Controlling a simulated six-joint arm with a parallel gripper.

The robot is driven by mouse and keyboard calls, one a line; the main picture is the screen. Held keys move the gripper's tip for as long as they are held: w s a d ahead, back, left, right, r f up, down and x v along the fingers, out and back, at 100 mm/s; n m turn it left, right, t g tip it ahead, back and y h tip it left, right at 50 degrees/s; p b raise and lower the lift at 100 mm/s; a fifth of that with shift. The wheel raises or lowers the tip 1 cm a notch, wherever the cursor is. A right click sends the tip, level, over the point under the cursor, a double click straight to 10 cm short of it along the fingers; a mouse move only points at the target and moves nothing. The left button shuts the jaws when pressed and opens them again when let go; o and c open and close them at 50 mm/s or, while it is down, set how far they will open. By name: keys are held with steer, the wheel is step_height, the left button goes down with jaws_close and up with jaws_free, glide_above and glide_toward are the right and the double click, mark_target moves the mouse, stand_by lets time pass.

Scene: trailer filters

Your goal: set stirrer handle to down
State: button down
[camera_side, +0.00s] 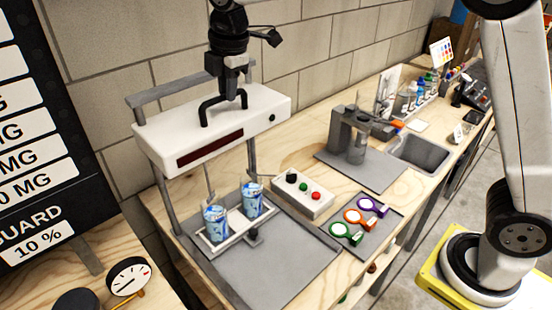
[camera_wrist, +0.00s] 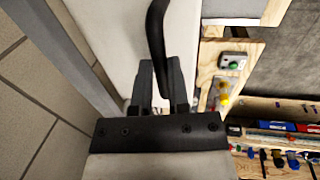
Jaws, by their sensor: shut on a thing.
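The stirrer is a white box head (camera_side: 255,118) on a grey frame, with a dark display strip on its front. Its black bar handle (camera_side: 208,109) stands on top of the head. My gripper (camera_side: 232,95) is shut on this handle from above. In the wrist view the handle (camera_wrist: 156,35) runs between the fingers of my gripper (camera_wrist: 160,85). Two blue and white cups (camera_side: 215,225) stand on a tray (camera_side: 238,228) below the head. Thin stirring rods (camera_side: 209,185) hang from the head and reach down to the cups.
Green, orange and purple ringed filters (camera_side: 352,217) lie on a grey mat. A grey stand (camera_side: 350,135) and a sink (camera_side: 420,150) are farther right. A brick wall is close behind.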

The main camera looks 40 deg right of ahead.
mark_target(234, 118)
step_height(234, 118, down, 12)
steer(key=shift+r, duration=0.1)
steer(key=shift+s, duration=0.1)
steer(key=c, duration=0.6)
jaws_free()
steer(key=shift+r, duration=0.15)
steer(key=shift+s+r, duration=0.25)
steer(key=shift+r, duration=1)
steer(key=shift+s+r, duration=0.2)
steer(key=shift+r, duration=1.05)
steer(key=shift+s+r, duration=0.25)
steer(key=shift+r, duration=1)
